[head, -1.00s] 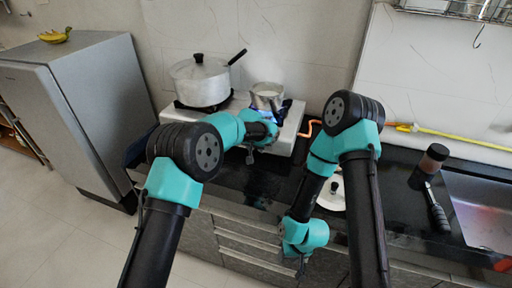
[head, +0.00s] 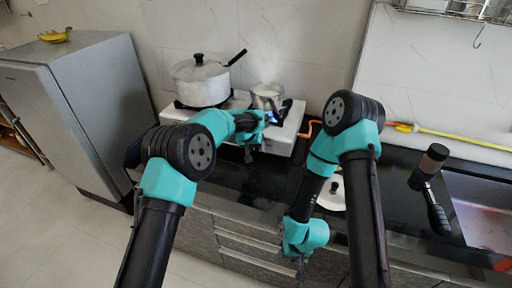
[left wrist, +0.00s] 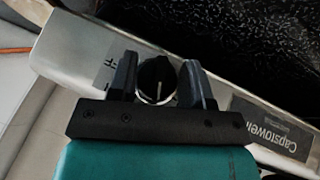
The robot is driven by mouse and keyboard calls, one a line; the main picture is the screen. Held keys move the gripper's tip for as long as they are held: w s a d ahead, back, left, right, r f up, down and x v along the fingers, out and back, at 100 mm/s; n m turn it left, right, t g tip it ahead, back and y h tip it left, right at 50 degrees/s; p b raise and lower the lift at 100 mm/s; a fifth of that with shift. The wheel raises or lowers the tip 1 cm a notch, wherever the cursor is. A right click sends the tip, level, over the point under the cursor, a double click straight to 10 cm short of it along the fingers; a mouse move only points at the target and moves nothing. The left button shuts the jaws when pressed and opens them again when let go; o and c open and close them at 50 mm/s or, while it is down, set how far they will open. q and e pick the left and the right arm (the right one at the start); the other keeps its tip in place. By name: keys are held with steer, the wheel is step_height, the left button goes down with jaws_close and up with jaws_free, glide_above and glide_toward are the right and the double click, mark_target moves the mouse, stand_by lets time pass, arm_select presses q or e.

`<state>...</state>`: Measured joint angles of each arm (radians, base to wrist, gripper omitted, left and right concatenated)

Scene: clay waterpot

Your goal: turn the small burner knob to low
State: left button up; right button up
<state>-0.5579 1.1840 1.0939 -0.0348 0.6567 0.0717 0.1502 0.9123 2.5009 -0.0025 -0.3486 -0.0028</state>
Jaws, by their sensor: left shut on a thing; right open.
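The small burner knob (left wrist: 156,80) is black with a pale pointer line and sits on the metal front panel of the stove. My left gripper (left wrist: 157,72) is shut on it, with one dark finger on each side in the left wrist view. In the head view my left gripper (head: 254,136) is at the stove's front right and hides the knob. The small pot (head: 267,92) steams on the small burner behind it. My right gripper (head: 300,264) is open, low in front of the drawers.
A large lidded pot (head: 201,82) stands on the left burner of the stove (head: 284,138). A white lid (head: 331,195) lies on the black counter behind my right arm.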

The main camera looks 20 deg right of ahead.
arm_select(q)
steer(key=n+h, duration=0.1)
steer(key=h, duration=0.1)
steer(key=n+g+h, duration=0.1)
steer(key=shift+w+a+g+h, duration=0.1)
steer(key=shift+g+h, duration=0.2)
steer(key=shift+h, duration=0.1)
steer(key=n+g+h, duration=0.1)
steer(key=n+h, duration=0.1)
steer(key=h, duration=0.2)
steer(key=shift+f+n+h, duration=0.1)
steer(key=shift+n+h, duration=0.2)
steer(key=shift+n, duration=0.1)
steer(key=o, duration=0.9)
steer(key=v, duration=1.7)
steer(key=shift+a, duration=0.2)
